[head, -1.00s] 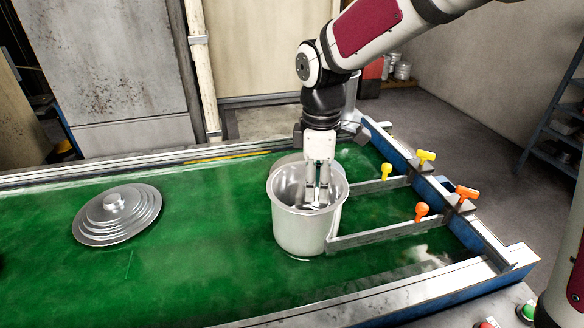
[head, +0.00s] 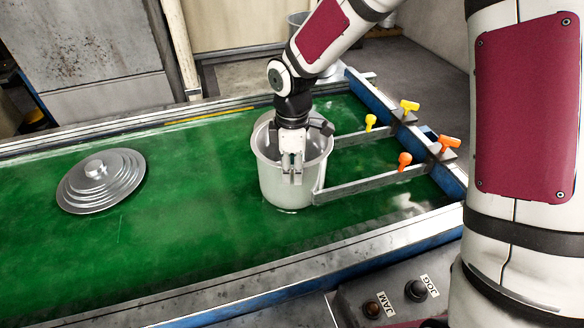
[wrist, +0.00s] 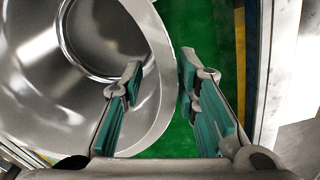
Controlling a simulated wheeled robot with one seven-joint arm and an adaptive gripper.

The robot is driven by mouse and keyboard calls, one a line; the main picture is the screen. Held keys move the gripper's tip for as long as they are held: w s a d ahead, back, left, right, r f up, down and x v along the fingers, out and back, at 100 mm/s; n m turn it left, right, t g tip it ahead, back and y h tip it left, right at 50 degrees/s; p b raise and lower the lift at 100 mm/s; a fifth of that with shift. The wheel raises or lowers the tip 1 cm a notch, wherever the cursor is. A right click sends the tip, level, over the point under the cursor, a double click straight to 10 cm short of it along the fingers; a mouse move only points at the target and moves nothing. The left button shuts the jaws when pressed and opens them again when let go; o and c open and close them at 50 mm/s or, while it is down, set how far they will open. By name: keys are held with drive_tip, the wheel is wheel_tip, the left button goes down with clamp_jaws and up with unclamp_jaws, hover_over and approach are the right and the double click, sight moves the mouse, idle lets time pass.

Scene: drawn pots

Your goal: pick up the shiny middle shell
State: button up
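A shiny silver metal pot (head: 272,183) stands upright on the green belt, against the two grey guide bars. Its smooth inner wall and round bottom show in the wrist view (wrist: 50,105). I cannot tell whether it is one shell or several nested ones. My gripper (head: 291,178) is at the pot's near rim, pointing down. In the wrist view my gripper (wrist: 160,70) is open. Its left finger is over the inside of the pot and its right finger is outside. The rim runs between them, with a gap to the right finger.
Guide bars (head: 360,184) with orange and yellow knobs (head: 405,160) stand right of the pot. A control panel (head: 395,295) is at the front. The belt between lids and pot is clear.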

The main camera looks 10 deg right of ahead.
drive_tip(key=shift+f, duration=1.8)
clamp_jaws()
drive_tip(key=shift+r, duration=0.1)
drive_tip(key=s+a+r+b, duration=0.1)
drive_tip(key=a+r, duration=0.3)
drive_tip(key=a, duration=0.3)
drive_tip(key=s+a+r+b, duration=0.1)
drive_tip(key=a+r, duration=0.3)
drive_tip(key=a, duration=0.2)
drive_tip(key=shift+s+a+b, duration=0.35)
drive_tip(key=shift+s+b, duration=0.05)
